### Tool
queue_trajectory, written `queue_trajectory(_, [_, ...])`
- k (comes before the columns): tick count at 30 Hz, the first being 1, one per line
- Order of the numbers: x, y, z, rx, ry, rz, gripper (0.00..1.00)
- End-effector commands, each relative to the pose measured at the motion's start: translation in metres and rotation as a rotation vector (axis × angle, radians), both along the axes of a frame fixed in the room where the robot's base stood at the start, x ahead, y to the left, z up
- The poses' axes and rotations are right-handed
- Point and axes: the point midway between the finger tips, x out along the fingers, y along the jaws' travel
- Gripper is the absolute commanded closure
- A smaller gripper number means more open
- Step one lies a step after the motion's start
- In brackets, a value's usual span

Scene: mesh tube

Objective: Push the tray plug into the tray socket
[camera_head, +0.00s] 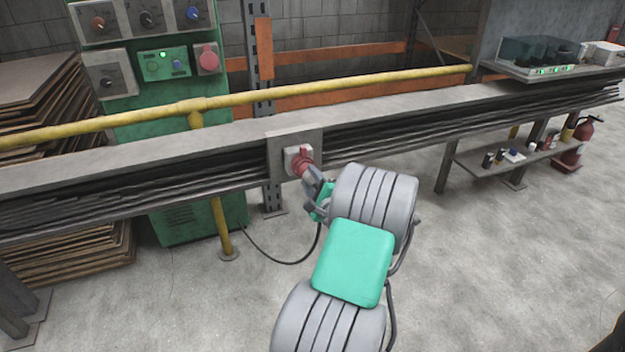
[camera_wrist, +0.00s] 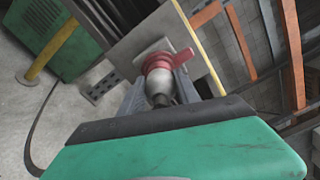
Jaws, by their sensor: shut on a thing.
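The tray socket (camera_head: 291,158) is a light box on a grey plate fixed to the front of the cable tray. The tray plug, red and grey, shows in the wrist view (camera_wrist: 158,84) between the fingers of my gripper (camera_wrist: 160,98). In the head view the red part (camera_head: 302,165) is right at the socket's face, and my gripper (camera_head: 313,180) reaches it from the lower right. My gripper is shut on the plug's grey body. The plug lines up with the socket and its front is hidden, so I cannot tell how deep it sits.
A yellow pipe (camera_head: 300,91) runs above the cable tray (camera_head: 130,160). A black cable (camera_head: 283,262) hangs below the socket. A green cabinet (camera_head: 195,215) stands behind on the left. A low shelf (camera_head: 500,165) with small items is at the right. The floor in front is clear.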

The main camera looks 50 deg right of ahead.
Motion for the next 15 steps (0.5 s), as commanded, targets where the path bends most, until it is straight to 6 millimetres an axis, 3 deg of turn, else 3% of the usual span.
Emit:
queue_trajectory(5, [0.0033, -0.0019, 0.0012, -0.002, -0.001, 0.001, 0.97])
queue_trajectory(6, [0.0031, -0.0019, 0.0009, -0.002, -0.001, 0.001, 0.59])
queue_trajectory(15, [0.0030, -0.0018, 0.0004, 0.000, -0.001, 0.000, 0.36])
